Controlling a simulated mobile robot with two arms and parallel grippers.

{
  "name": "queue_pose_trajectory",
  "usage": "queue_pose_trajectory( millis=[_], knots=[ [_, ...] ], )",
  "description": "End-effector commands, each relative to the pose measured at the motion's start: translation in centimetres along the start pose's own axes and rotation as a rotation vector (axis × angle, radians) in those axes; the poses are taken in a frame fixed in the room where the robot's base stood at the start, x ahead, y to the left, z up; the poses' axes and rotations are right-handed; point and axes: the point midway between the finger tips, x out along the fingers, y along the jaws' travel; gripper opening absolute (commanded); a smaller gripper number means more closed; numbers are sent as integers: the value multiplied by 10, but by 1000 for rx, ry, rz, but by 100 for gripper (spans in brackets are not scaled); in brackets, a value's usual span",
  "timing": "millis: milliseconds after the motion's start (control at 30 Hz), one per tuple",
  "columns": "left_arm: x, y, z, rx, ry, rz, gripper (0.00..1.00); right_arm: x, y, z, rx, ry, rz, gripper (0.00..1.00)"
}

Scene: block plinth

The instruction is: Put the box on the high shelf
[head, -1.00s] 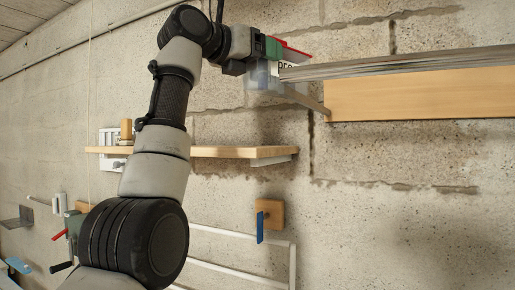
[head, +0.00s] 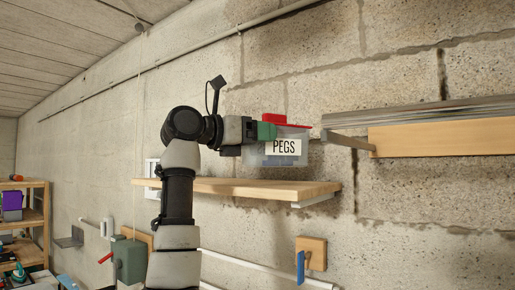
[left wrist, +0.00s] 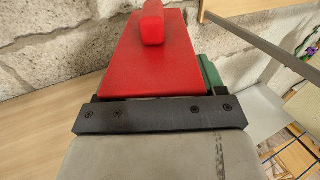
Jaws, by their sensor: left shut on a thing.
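The box (head: 270,158) is a clear bin with a red lid and a white PEGS label. My left gripper (head: 264,131), with green fingers, is shut on it near the lid and holds it upright. The wooden wall shelf (head: 230,187) is below the box in the head view, with a small visible gap between them. The left wrist view shows the red lid (left wrist: 150,65) with its raised handle, a green finger (left wrist: 210,72) beside it and the shelf's wood (left wrist: 40,125) at left. The box's underside is hidden there. My right gripper is out of view.
Metal bars (head: 430,112) lie on a bracketed wooden board (head: 440,137) right of the box, close by in the picture. A wooden block with a blue piece (head: 301,267) hangs below the shelf.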

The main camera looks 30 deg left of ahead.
Motion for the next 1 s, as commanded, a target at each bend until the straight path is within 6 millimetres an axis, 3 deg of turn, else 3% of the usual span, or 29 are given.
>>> queue_pose_trajectory(
  millis=[300, 733, 767, 900, 1000],
  knots=[
    [0, 2, -34, -2, 1, 1, 45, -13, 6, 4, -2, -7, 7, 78],
    [0, 1, -41, -1, 0, 0, 45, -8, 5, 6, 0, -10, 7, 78],
    [1, 1, -40, -2, 1, 0, 73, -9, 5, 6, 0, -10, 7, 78],
    [1, 2, -40, -2, 2, 0, 94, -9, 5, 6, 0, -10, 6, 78],
    [1, 2, -40, -2, 2, 0, 95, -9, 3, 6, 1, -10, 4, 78]
  ],
)
